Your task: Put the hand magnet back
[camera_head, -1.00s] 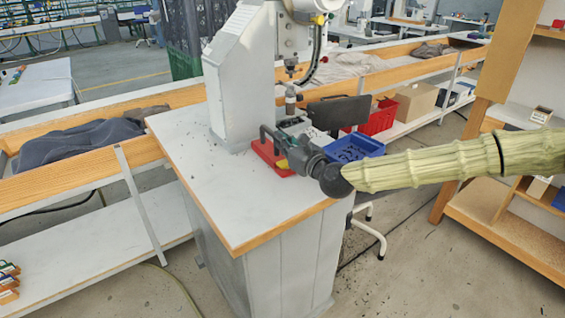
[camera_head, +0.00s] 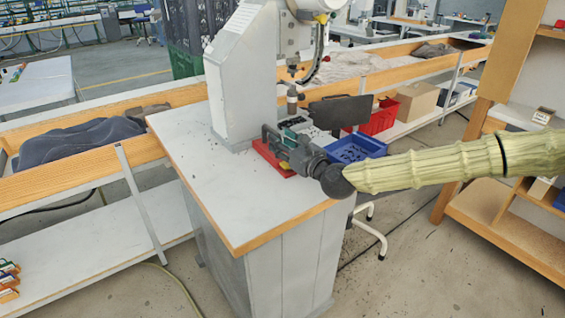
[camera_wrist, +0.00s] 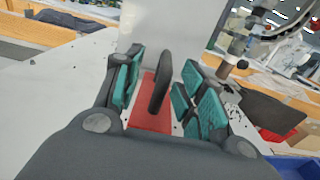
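The hand magnet, a red plate (camera_wrist: 153,118) with a black upright handle (camera_wrist: 161,84), is on the grey press table. The red plate (camera_head: 269,157) also shows in the head view, partly hidden by my gripper. My gripper (camera_wrist: 165,82) is open, with teal-padded fingers on both sides of the handle. A gap shows between the handle and the pads on each side, wider on the right. In the head view my gripper (camera_head: 281,143) reaches in from the right, low over the table beside the press.
The press column (camera_head: 238,92) stands just behind the magnet. A blue bin (camera_head: 356,148) is to the right, with a red bin (camera_head: 381,117) beyond. A dark flat panel (camera_head: 340,111) is near the press. The front of the tabletop (camera_head: 222,205) is mostly clear.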

